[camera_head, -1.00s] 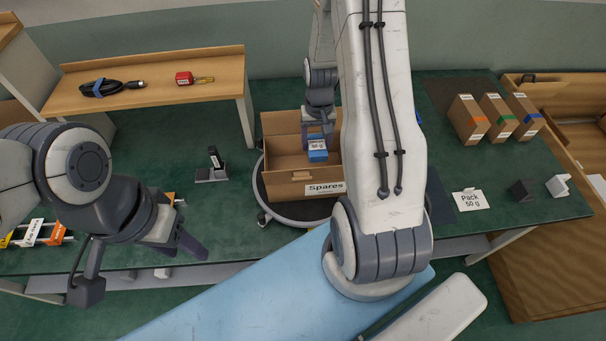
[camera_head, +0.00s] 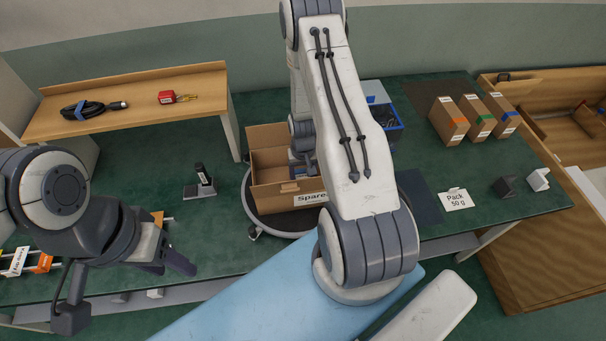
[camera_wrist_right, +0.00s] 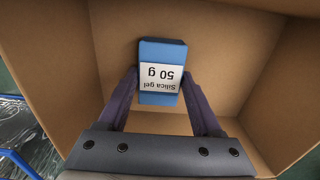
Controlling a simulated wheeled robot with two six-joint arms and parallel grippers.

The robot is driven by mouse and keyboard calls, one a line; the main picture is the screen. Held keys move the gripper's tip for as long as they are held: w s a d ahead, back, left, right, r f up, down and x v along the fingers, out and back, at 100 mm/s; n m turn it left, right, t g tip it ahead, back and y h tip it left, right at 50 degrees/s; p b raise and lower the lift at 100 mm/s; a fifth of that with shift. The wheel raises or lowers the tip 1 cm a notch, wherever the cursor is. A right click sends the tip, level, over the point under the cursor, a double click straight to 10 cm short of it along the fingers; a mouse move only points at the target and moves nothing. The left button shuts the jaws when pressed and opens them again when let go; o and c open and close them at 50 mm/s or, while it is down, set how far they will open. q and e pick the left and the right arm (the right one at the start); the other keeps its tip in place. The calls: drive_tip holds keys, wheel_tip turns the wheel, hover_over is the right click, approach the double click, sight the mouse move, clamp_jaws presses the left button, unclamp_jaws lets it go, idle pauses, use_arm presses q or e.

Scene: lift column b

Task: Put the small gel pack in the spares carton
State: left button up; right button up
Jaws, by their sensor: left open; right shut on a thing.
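The small gel pack (camera_wrist_right: 162,55) is blue with a white "Silica gel 50 g" label and shows in the right wrist view. My right gripper (camera_wrist_right: 162,98) is shut on it, one finger on each side, within the brown walls of the spares carton (camera_wrist_right: 115,50). I cannot tell whether the pack touches the floor. In the head view the open-topped carton (camera_head: 272,198), labelled "Spares", stands on a round dark stand; my right arm hides its right part and the pack. My left gripper (camera_head: 170,245) is open and empty at the left, over the bench's front edge.
A blue bin (camera_head: 388,122) stands behind my right arm. Three brown boxes (camera_head: 448,121) stand at the back right, with a "Pack 50 g" card (camera_head: 456,199) nearer. A wooden shelf (camera_head: 140,95) holds a cable and a red-tagged item.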

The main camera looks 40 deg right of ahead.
drive_tip(key=shift+f, duration=0.15)
drive_tip(key=o, duration=1.3)
drive_tip(key=shift+o, duration=0.2)
